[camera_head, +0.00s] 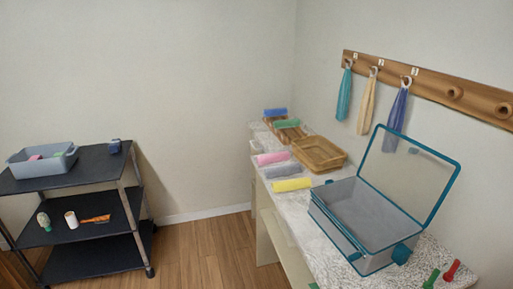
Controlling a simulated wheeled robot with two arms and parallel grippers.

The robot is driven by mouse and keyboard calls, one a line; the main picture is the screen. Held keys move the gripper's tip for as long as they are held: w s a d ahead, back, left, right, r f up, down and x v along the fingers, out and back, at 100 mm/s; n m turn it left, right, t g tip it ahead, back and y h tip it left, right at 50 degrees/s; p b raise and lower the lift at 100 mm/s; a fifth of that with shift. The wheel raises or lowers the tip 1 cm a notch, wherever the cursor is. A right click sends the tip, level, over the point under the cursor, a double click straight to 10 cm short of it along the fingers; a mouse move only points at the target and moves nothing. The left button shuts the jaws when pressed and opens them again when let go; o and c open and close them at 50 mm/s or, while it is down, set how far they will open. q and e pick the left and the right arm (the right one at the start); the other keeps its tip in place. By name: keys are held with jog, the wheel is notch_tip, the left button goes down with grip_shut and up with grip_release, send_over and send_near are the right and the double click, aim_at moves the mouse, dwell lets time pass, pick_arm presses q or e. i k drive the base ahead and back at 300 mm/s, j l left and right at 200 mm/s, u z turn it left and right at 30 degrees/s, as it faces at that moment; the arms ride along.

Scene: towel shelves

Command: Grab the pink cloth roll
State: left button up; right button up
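A pink cloth roll (273,158) lies near the left edge of the speckled counter (338,270) on the right side of the head view. A grey roll (282,171) and a yellow roll (291,184) lie in front of it, in a row along the counter. There is also something pink in the grey bin on the cart, too small to identify. Neither of my grippers shows in this view.
Wicker baskets (320,154) stand beside the rolls, with blue (275,112) and green (287,124) rolls farther back. An open teal-edged case (362,226) fills the nearer counter. A black cart (88,228) stands at left, holding a grey bin (41,169). Wooden floor (205,250) between is clear.

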aim_at(271, 158)
jog(key=i+j+z, duration=0.35)
jog(key=i+j, duration=0.15)
jog(key=j, duration=0.15)
jog(key=i+j+z, duration=0.15)
jog(key=j, duration=0.25)
jog(key=i+j+z, duration=0.2)
jog(key=j, duration=0.2)
jog(key=i+j+z, duration=0.15)
jog(key=j, duration=0.25)
jog(key=z, duration=0.4)
jog(key=i+j, duration=0.05)
